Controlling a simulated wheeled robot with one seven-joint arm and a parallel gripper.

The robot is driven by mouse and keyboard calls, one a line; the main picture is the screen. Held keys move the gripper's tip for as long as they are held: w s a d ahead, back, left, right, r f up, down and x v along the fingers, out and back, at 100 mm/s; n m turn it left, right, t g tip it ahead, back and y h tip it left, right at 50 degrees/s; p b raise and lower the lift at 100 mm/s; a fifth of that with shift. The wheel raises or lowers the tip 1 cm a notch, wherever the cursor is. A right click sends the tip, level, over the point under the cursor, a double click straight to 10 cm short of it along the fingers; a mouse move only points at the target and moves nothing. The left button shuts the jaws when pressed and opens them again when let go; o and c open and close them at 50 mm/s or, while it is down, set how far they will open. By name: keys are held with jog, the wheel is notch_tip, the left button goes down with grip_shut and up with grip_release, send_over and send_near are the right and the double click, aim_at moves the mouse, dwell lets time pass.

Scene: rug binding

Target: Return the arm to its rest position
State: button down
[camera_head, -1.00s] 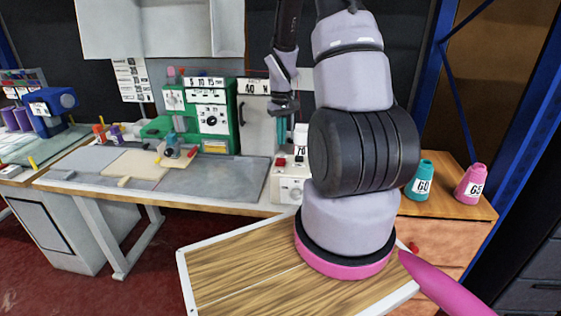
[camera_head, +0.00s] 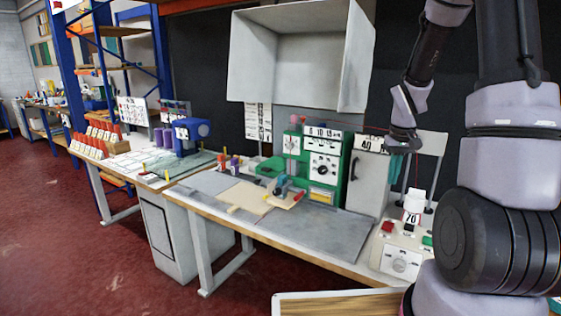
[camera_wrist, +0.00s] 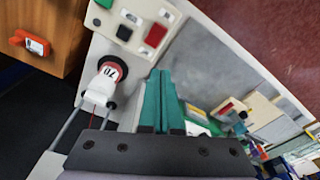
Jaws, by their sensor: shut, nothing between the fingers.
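My gripper (camera_head: 398,166) hangs at the end of my raised arm, on the right of the head view.
A control box (camera_head: 402,250) with red and green buttons stands at the bench's right end. The green machine (camera_head: 325,168) and a board with a small blue-grey tool (camera_head: 283,190) are left of it. A grey hood (camera_head: 298,60) hangs above. Red floor (camera_head: 90,240) is clear at left.

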jog(key=s+a+r+m+t, duration=0.1)
jog(key=s+a+r+t, duration=0.2)
jog(key=r, duration=0.6)
jog(key=s+a+r+m, duration=0.1)
jog(key=s+a+r, duration=0.35)
jog(key=r, duration=0.35)
jog(key=s+a+r+t+y, duration=0.2)
jog(key=s+a+r+t, duration=0.1)
jog(key=s+r, duration=0.5)
jog(key=s+a, duration=0.1)
jog(key=s, duration=0.2)
jog(key=shift+s+m, duration=0.35)
jog(key=shift+m, duration=0.05)
